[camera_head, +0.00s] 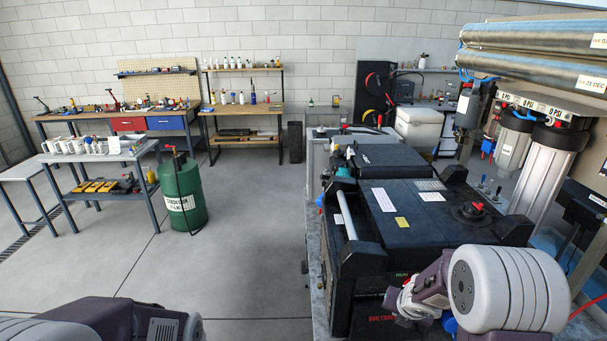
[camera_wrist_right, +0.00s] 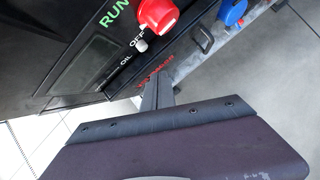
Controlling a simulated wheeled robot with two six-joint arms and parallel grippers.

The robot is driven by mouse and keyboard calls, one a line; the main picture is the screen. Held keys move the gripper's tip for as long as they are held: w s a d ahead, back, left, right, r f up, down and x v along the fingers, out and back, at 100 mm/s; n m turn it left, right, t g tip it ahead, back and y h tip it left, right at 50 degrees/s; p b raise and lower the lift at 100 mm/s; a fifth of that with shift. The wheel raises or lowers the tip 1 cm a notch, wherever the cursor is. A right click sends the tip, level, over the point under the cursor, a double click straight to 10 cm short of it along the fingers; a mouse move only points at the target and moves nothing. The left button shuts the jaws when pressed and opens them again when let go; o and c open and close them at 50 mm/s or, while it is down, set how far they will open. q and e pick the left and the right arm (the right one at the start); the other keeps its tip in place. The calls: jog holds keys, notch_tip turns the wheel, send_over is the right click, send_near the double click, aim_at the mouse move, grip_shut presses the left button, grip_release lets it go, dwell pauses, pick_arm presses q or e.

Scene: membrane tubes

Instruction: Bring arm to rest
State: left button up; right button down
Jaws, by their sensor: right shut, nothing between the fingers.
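In the right wrist view my right gripper (camera_wrist_right: 158,88) shows as narrow dark fingers shut together, with nothing between them. It is in front of the black machine's control panel (camera_wrist_right: 75,60), near red lettering; whether it touches cannot be told. In the head view my right arm (camera_head: 505,290) comes in at the lower right, with its wrist beside the front of the black machine (camera_head: 400,213). The right fingertips are not clearly seen there. Part of my left arm (camera_head: 110,318) shows at the bottom left. My left gripper is out of view.
The panel has a red knob (camera_wrist_right: 158,14) and a small switch (camera_wrist_right: 141,45); a blue knob (camera_wrist_right: 232,12) is to their right. A green tank (camera_head: 183,190) stands left, with open floor (camera_head: 240,240) nearby.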

pick_arm(q)
notch_tip(320, 180, down, 7)
jog(key=b, duration=0.4)
jog(key=shift+f, duration=0.2)
pick_arm(e)
jog(key=s+a+f+m+g, duration=0.2)
jog(key=s+m, duration=0.7)
jog(key=m, duration=0.6)
jog(key=s+a+f+m+g+y, duration=0.1)
jog(key=s+a+f+m, duration=0.3)
jog(key=m, duration=1.1)
jog(key=s+a+g, duration=0.1)
jog(key=s+a, duration=0.2)
jog(key=s, duration=0.2)
jog(key=shift+s+m+y, duration=0.25)
jog(key=shift+m+y, duration=0.05)
pick_arm(q)
jog(key=shift+s, duration=0.1)
